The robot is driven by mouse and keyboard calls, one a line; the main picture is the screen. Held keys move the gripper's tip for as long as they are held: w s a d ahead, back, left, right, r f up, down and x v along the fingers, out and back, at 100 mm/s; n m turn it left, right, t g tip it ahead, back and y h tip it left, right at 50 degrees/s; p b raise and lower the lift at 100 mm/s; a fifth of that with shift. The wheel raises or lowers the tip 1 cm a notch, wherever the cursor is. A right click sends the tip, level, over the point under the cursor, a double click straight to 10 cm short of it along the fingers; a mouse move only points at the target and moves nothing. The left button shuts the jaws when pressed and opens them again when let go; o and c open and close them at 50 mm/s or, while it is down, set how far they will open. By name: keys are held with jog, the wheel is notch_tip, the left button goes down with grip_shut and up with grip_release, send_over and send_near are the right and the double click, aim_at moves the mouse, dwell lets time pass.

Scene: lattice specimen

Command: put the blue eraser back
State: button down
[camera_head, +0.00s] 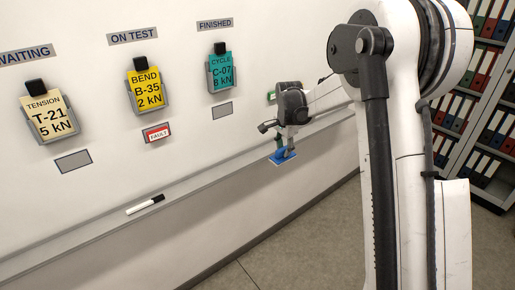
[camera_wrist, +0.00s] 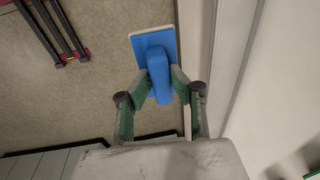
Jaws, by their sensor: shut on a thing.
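The blue eraser (camera_head: 282,155) has a flat pad and a raised blue handle. My gripper (camera_head: 279,140) is shut on it and holds it near the board's ledge in the head view. In the wrist view my gripper (camera_wrist: 161,88) has its two green-padded fingers on either side of the handle of the blue eraser (camera_wrist: 154,45). The floor shows beyond the eraser in that view, and the ledge (camera_wrist: 220,60) runs close on its right. From the head view I cannot tell whether the eraser touches the ledge.
The ledge (camera_head: 95,232) runs along the whiteboard and carries a marker (camera_head: 146,204). Cards hang under WAITING (camera_head: 25,54), ON TEST (camera_head: 132,36) and FINISHED (camera_head: 214,24). A red FAULT tag (camera_head: 157,132) sits below the yellow card. A binder shelf (camera_head: 480,100) stands at right.

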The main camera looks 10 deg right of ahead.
jog(key=w+a, duration=0.2)
jog(key=w, duration=0.2)
jog(key=w+a+f, duration=0.1)
jog(key=w+a, duration=0.1)
jog(key=w, duration=0.3)
jog(key=w+a+f, duration=0.1)
jog(key=w+a, duration=0.1)
jog(key=w, duration=0.3)
jog(key=shift+a+f, duration=0.15)
jog(key=shift+a, duration=0.2)
jog(key=shift+f, duration=1.95)
jog(key=shift+w+a+f, duration=0.1)
jog(key=shift+w+f, duration=0.05)
jog(key=shift+f, duration=0.25)
jog(key=shift+f, duration=0.1)
jog(key=c, duration=1.9)
grip_release()
jog(key=shift+o, duration=0.2)
